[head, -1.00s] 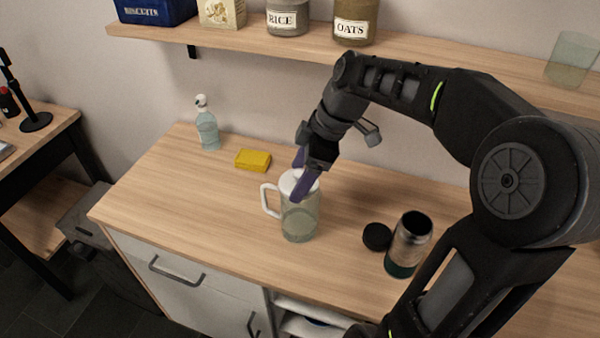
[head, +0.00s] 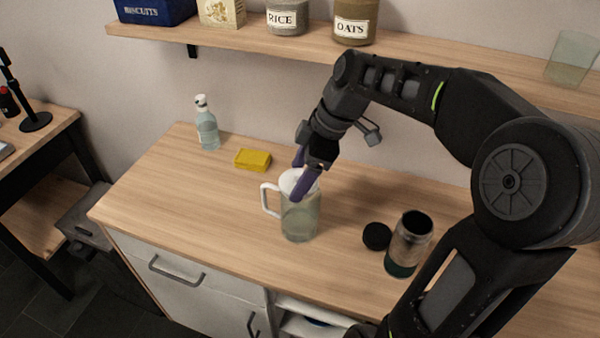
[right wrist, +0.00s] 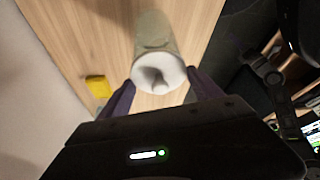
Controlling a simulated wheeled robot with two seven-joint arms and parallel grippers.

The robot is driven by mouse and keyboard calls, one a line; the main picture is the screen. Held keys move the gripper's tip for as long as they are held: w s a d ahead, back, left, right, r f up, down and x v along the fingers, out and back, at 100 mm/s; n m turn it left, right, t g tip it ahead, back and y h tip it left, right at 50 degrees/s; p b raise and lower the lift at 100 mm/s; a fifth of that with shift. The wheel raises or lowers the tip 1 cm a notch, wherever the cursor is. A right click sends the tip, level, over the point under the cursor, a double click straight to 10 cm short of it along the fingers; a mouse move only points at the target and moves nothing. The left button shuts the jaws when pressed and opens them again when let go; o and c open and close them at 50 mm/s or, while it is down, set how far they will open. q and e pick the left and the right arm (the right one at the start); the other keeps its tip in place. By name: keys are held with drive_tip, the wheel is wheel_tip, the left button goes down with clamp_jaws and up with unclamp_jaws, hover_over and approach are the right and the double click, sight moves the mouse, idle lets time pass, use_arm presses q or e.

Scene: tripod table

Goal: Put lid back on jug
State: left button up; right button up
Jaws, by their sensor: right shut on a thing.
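The jug (head: 300,218) stands upright on the wooden counter, a clear greenish body with a white handle at its left. The white lid (head: 289,181) sits at the jug's mouth and looks roughly level; I cannot tell if it is fully seated. My right gripper (head: 302,184) comes down from above, its purple fingers shut on the lid. In the right wrist view the lid (right wrist: 158,72) is round and white with a raised grip, between the two fingers (right wrist: 155,97), with the jug (right wrist: 153,32) beyond it. My left gripper is not in view.
A yellow sponge (head: 253,159) and a soap bottle (head: 207,124) stand at the back left. A dark round cap (head: 377,236) and an open flask (head: 408,245) stand right of the jug. A shelf (head: 260,41) with jars runs above. The counter left of the jug is clear.

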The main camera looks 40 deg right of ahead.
drive_tip(key=shift+f+b, duration=0.2)
drive_tip(key=shift+b, duration=0.35)
idle(1.4)
idle(0.3)
drive_tip(key=o, duration=1.5)
drive_tip(key=shift+o, duration=0.2)
drive_tip(key=shift+r, duration=0.15)
drive_tip(key=shift+r+p, duration=2.4)
drive_tip(key=shift+r, duration=1)
clamp_jaws()
